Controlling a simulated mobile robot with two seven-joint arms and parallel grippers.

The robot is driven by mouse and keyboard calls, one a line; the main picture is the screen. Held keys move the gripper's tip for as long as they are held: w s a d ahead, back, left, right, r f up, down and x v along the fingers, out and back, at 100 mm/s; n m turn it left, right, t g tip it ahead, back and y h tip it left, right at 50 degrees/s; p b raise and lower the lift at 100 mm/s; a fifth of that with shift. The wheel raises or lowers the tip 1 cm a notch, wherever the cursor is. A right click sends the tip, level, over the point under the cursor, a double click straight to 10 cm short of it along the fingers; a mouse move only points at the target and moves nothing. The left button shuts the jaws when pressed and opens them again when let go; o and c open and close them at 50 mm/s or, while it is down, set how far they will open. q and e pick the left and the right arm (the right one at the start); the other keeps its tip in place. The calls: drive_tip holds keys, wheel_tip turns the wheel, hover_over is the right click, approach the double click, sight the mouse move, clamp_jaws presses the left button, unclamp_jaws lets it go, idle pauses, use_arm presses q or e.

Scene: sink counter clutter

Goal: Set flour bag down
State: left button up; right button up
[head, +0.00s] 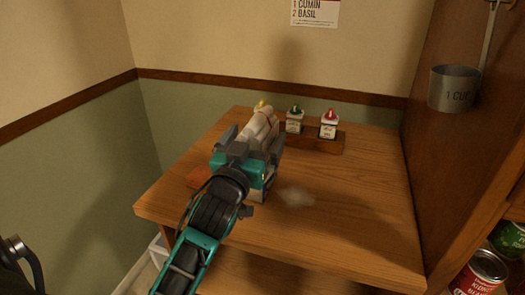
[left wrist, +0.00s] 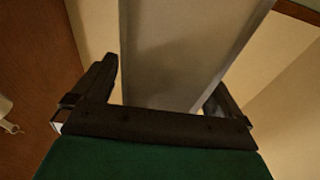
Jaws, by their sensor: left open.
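In the left wrist view, the bag's pale side (left wrist: 185,50) rises between the two dark fingers (left wrist: 163,85), with a visible gap at the left finger. I cannot tell whether the right finger touches it. My right gripper is not in view.
A wooden rack behind the bag holds a green-topped shaker (head: 294,120) and a red-topped shaker (head: 328,124). A pale powdery patch (head: 295,196) lies right of the gripper. A measuring cup (head: 455,88) hangs on the right panel. The counter's right front is clear.

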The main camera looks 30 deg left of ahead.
use_arm(q)
drive_tip(key=shift+s+d+r, duration=0.1)
drive_tip(key=shift+s, duration=0.1)
drive_tip(key=shift+c, duration=0.2)
drive_tip(key=c, duration=1.8)
drive_tip(key=shift+r, duration=0.15)
clamp_jaws()
drive_tip(key=shift+r, duration=0.1)
